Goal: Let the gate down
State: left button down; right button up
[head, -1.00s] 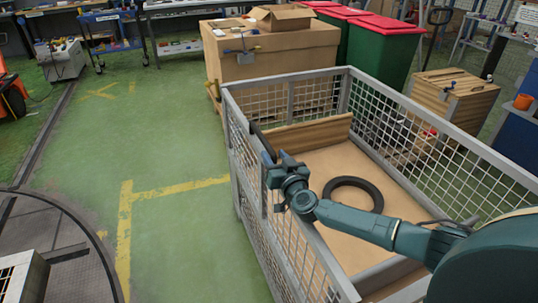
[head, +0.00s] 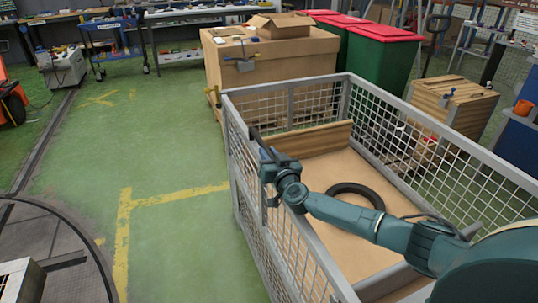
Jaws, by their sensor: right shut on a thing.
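A grey wire-mesh cage (head: 290,101) stands at the right, with its gate in the long left side (head: 240,150). The gate side looks upright, its top rail roughly level with the cage's other rails. My right gripper (head: 259,146) reaches across the cage from the right and is shut at that top rail. The gripper and wrist hide the exact place of the grip. My left gripper is not in view.
Inside the cage a black ring like a tyre (head: 356,190) lies on the brown floor by a wooden board (head: 315,138). A large carton (head: 290,65) stands behind the cage. Green floor (head: 180,150) left of it is clear, with a round turntable (head: 50,240) at lower left.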

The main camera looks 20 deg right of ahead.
grip_shut()
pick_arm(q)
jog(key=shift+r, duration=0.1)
pick_arm(e)
jog(key=shift+a, duration=0.1)
